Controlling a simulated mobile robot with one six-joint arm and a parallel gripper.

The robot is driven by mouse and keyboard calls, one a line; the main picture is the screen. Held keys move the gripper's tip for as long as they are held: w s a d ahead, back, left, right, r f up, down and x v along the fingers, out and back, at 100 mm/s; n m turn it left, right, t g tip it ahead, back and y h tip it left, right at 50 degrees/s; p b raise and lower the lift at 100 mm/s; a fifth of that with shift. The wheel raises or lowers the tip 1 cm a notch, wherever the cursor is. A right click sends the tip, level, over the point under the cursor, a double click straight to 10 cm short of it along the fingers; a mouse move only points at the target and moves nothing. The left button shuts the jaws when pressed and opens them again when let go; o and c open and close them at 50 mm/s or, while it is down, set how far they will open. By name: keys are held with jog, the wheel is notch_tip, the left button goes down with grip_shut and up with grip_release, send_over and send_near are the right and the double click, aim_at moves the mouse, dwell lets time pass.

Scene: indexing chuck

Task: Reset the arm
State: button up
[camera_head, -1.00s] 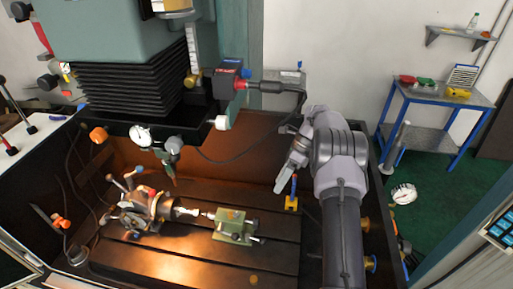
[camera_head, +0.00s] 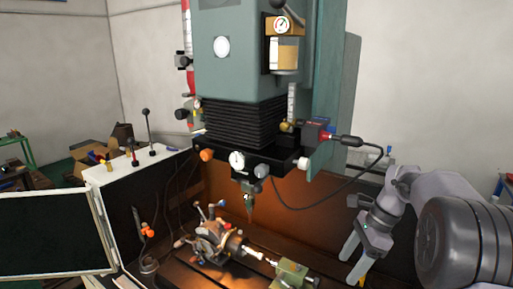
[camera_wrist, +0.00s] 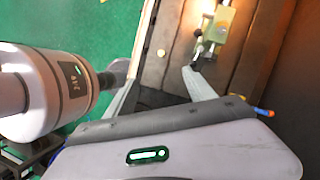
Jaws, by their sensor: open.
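My gripper (camera_head: 348,270) is open and empty at the right of the machine bed in the head view, with its fingers pointing down and left. In the wrist view its two pale fingers (camera_wrist: 160,80) are spread apart with nothing between them. The indexing chuck (camera_head: 210,243) sits on the bed left of my gripper. A green tailstock (camera_head: 292,275) stands right of the chuck, apart from my gripper in the head view. The tailstock also shows beyond the fingers in the wrist view (camera_wrist: 216,28).
The green machine head (camera_head: 240,50) with black bellows (camera_head: 245,122) hangs over the bed. A hanging cable (camera_head: 300,208) loops left of my arm. A white cabinet with levers (camera_head: 140,185) and a dark screen (camera_head: 55,235) stand at the left. Green floor (camera_wrist: 70,25) lies beyond the bed edge.

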jog(key=s+a+r+n+t+h+b, duration=0.1)
jog(key=s+a+n+t+h+b, duration=0.15)
jog(key=s+a+n+b, duration=0.7)
jog(key=s+a+f+n+t+b, duration=0.2)
jog(key=s+f, duration=0.2)
jog(key=s, duration=0.4)
jog(key=s+a+f+n+t+b, duration=0.1)
jog(key=s+a+f+n+b, duration=0.1)
jog(key=s, duration=0.7)
jog(key=shift+a+f+n+t, duration=0.4)
jog(key=shift+f+n, duration=0.25)
jog(key=shift+f, duration=0.3)
